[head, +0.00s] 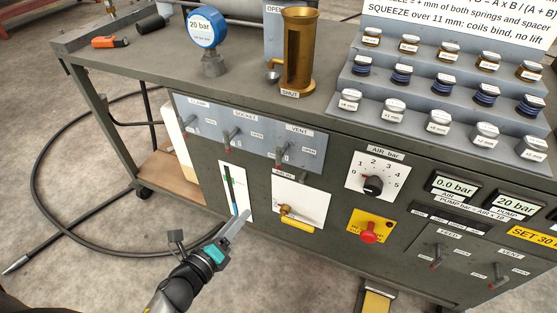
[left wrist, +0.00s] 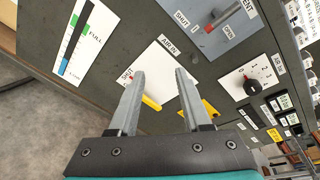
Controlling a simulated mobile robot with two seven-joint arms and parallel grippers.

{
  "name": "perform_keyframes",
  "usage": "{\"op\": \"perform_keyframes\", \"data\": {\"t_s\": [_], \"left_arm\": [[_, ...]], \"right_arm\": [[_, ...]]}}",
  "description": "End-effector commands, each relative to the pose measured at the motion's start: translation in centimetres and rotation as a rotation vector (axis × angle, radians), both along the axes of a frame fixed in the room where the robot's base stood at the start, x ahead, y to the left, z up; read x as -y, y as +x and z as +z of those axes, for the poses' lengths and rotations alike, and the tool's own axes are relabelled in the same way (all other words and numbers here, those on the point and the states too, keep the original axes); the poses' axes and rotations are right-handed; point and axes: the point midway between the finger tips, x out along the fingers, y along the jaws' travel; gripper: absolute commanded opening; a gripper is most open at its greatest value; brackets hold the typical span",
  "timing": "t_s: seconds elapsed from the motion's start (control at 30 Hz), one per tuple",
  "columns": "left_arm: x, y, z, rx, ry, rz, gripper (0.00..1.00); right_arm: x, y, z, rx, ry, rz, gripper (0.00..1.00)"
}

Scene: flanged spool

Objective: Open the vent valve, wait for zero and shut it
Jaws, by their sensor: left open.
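One VENT valve lever (head: 281,158) with a red tip sits at the right end of the upper grey panel, its handle hanging downward. The left wrist view shows this lever (left wrist: 217,18) at the top, near SHUT and OPEN labels. A second VENT lever (head: 497,279) is on the lower right panel. The blue gauge (head: 201,27) on the bench top reads 20 bar. The PUMP display (head: 515,203) also reads 20 bar and the AIR display (head: 454,186) 0.0 bar. My left gripper (head: 243,219) is open and empty, below and left of the upper VENT lever. Its fingers also show in the left wrist view (left wrist: 160,76).
The AIR IN plate (head: 311,202) with its yellow lever (head: 298,223) is just right of my left gripper. CLAMP and SOCKET levers sit left of the upper VENT. A red knob (head: 369,236) is on a yellow plate. A brass cylinder (head: 298,48) stands on the bench.

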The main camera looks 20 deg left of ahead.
Motion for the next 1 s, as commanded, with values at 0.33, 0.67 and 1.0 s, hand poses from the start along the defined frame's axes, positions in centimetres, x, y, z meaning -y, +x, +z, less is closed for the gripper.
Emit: {"op": "perform_keyframes", "data": {"t_s": [0.33,0.67,1.0], "left_arm": [[1.2,0.2,9.9,0.35,0.756,-0.222,0.48],[2.1,2.8,10.6,0.375,0.812,-0.234,0.48],[3.7,8.5,10.6,0.372,0.807,-0.232,0.48]], "right_arm": [[-1.3,1.7,2.7,0.007,0.014,-0.003,0.5],[-1.2,1.7,2.8,0.006,0.013,-0.003,0.5],[-1.1,1.5,2.3,0.007,0.011,-0.003,0.5]]}}
